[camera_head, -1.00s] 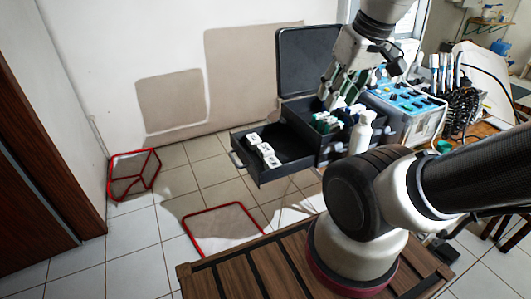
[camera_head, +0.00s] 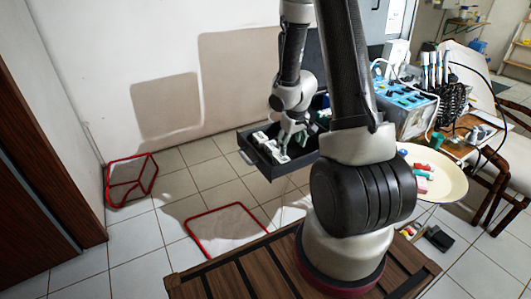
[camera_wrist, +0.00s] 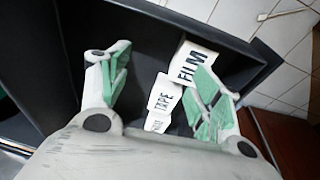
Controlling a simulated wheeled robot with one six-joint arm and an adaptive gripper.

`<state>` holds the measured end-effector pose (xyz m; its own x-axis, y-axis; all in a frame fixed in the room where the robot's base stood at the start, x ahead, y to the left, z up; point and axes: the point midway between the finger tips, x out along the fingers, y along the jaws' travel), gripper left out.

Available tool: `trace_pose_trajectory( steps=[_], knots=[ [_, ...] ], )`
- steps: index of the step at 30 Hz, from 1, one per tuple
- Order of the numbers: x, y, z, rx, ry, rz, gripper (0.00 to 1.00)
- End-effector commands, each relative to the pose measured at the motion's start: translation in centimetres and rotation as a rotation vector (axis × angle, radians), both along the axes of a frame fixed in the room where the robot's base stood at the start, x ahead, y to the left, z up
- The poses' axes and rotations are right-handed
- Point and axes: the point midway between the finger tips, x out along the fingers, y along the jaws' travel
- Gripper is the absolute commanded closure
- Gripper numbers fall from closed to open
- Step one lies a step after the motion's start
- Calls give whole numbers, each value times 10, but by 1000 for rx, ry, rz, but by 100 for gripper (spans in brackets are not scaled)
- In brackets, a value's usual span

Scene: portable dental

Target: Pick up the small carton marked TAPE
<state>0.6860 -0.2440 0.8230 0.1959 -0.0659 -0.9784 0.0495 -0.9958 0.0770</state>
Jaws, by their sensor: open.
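The small white carton marked TAPE (camera_wrist: 164,95) stands in the dark open drawer (camera_wrist: 210,18), in a row between a carton marked FILM (camera_wrist: 190,66) and a third white carton (camera_wrist: 157,122) whose label is hard to read. In the wrist view my gripper (camera_wrist: 160,75) is open, its green-padded fingers apart on either side of the row. The right finger is close to the FILM and TAPE cartons and covers part of them. In the head view my gripper (camera_head: 290,138) is over the drawer (camera_head: 268,168), and the cartons are partly hidden by it.
A blue-topped unit (camera_head: 405,105) with handpieces stands right of my arm. A round cream tray (camera_head: 450,185) holds small coloured items. The drawer walls surround the cartons.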

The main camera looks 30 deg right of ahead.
Motion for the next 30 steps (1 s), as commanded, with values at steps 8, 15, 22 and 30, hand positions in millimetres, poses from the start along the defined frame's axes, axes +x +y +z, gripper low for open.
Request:
trace_pose_trajectory(
  steps=[8,15,22,30],
  knots=[
    [55,21,9,87,-197,-2,36],
    [64,22,-14,87,-194,-8,36],
    [78,23,-46,86,-193,-9,36],
    [82,23,-53,85,-196,-8,36]
  ],
)
